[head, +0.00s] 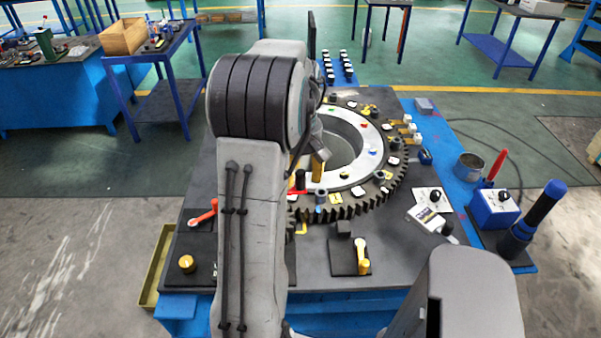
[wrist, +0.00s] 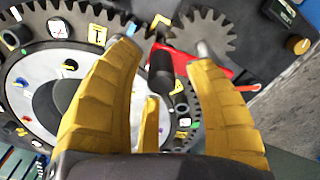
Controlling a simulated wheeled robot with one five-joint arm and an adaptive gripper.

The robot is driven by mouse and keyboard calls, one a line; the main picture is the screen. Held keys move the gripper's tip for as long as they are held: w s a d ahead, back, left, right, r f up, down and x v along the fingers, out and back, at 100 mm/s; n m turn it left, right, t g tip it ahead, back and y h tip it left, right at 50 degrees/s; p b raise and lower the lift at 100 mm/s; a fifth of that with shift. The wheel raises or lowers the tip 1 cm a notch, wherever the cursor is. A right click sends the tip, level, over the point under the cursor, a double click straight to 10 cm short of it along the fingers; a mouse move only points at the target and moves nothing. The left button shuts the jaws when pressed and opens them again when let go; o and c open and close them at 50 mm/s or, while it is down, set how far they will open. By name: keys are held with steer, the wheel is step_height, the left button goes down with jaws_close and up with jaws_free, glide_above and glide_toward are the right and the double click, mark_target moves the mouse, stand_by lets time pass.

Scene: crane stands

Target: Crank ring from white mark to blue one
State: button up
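The large toothed ring (head: 385,190) lies flat on the dark bench, with a pale inner face bearing small coloured marks. A blue mark (head: 372,153) is on its right side; it also shows at the left of the wrist view (wrist: 20,82). I cannot surely tell a white mark from the pale tags. A crank with a red arm (wrist: 211,68) and a black upright handle (wrist: 160,72) is beside a small gear (wrist: 205,32). My gripper (wrist: 167,40) is open, its yellow fingers on either side of the handle, with gaps visible. In the head view my arm hides most of it.
Another red-handled lever (head: 205,214) is at the bench's left and a yellow one (head: 362,257) at the front. A metal cup (head: 468,167), a blue box (head: 494,208) and a blue-topped cylinder (head: 540,205) stand to the right. Small blocks and tags crowd the ring.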

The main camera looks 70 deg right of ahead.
step_height(320, 180, up, 12)
stand_by(0.9)
